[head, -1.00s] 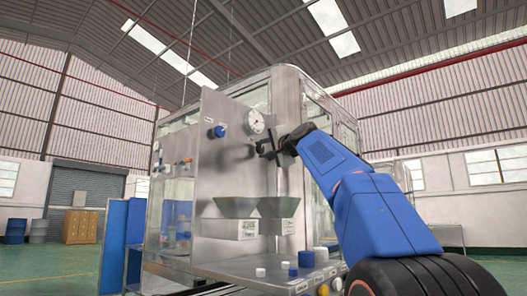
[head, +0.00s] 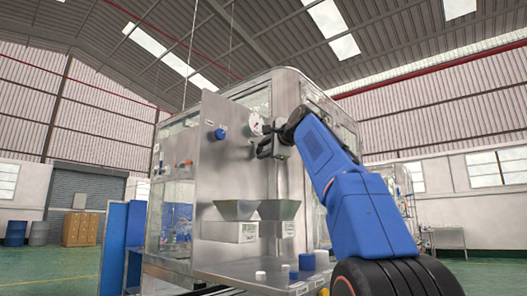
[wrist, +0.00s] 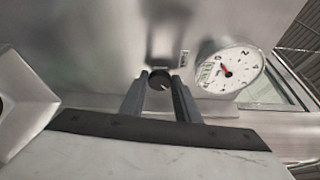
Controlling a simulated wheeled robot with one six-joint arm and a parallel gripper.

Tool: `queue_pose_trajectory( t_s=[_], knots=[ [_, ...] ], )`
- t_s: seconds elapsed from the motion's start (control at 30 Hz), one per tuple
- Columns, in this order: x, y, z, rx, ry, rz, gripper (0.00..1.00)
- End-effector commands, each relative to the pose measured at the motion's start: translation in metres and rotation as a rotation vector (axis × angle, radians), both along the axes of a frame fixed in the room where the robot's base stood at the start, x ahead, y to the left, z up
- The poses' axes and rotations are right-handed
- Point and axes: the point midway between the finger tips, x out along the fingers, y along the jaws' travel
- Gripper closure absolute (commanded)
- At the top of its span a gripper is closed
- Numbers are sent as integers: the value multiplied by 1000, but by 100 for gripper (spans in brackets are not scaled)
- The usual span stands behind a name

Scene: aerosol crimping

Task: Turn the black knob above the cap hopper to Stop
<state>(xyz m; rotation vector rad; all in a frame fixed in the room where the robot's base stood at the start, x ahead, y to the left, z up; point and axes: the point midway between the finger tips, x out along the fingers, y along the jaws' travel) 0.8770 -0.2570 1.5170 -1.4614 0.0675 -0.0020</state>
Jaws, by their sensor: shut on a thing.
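The black knob (wrist: 160,79) shows in the wrist view, on the metal panel just left of the dial gauge. It sits between the tips of my gripper (wrist: 160,88), which is shut on it. A pale mark shows on the knob's face, but the Stop label cannot be read. In the head view my gripper (head: 263,148) is against the machine's front panel (head: 225,170), and the knob is hidden there. Two grey hoppers, a left one (head: 236,211) and a right one (head: 279,210), stand below; I cannot tell which holds caps.
The white dial gauge (head: 254,125) is close beside my gripper and also shows in the wrist view (wrist: 228,71). A blue knob (head: 220,134) is farther left on the panel. Small white and blue pieces stand on the ledge (head: 240,274) below.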

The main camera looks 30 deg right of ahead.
Motion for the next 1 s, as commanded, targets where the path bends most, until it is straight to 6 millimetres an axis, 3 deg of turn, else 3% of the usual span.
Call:
queue_pose_trajectory(
  t_s=[0.43, 0.47, 0.53, 0.87, 1.0],
  knots=[
    [1, 0, -1, 11, 6, 1, 93],
    [1, 0, -1, 11, 6, 1, 69],
    [1, 0, -1, 11, 6, 0, 52],
    [-1, 0, 0, 10, 5, 0, 52],
    [-12, 0, 2, 10, 2, -1, 52]
  ],
)
